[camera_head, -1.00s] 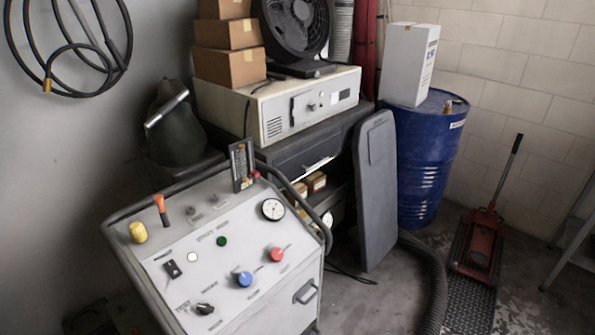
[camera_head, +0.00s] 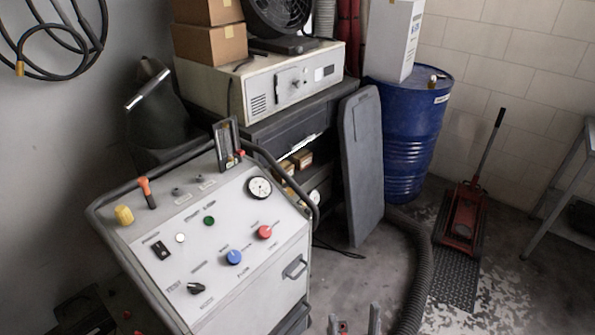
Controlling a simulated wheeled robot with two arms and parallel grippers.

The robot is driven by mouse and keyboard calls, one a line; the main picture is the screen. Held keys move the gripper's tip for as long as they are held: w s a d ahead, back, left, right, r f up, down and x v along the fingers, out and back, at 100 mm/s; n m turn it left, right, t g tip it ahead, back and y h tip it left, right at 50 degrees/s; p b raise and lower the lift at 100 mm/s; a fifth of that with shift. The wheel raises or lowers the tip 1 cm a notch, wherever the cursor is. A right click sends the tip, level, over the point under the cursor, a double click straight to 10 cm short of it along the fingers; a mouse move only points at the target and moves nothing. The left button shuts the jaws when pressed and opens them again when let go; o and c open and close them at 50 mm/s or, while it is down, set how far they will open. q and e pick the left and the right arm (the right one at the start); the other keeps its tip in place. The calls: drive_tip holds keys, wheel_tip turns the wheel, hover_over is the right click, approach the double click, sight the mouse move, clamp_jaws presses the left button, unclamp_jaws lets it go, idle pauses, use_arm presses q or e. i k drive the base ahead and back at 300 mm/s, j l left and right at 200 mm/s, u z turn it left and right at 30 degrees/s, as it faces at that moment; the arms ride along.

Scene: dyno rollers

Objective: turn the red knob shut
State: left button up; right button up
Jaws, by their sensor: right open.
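The red knob (camera_head: 264,232) sits on the sloped top panel of a pale wheeled console (camera_head: 222,262), right of the middle. A blue knob (camera_head: 233,257) sits to its lower left. A round gauge (camera_head: 259,187) is above the red knob. The tips of my right gripper (camera_head: 355,326) show at the bottom edge, right of the console. Its two grey fingers stand apart with nothing between them. It is clear of the red knob, below and to the right of it. The rest of that arm is out of frame. My left gripper does not show.
A dark tube handle (camera_head: 290,182) runs around the console's top edge. A grey panel (camera_head: 362,165), a ribbed hose (camera_head: 417,275), a blue drum (camera_head: 411,135) and a red floor jack (camera_head: 466,215) stand to the right. Floor between console and hose is partly clear.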

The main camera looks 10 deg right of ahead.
sight(264, 232)
drive_tip(key=i+l, duration=0.15)
drive_tip(key=l, duration=0.3)
drive_tip(key=i+l+u, duration=0.15)
drive_tip(key=l, duration=0.35)
drive_tip(key=i+l, duration=0.1)
drive_tip(key=l, duration=0.35)
drive_tip(key=i+l+u, duration=0.1)
drive_tip(key=l, duration=0.4)
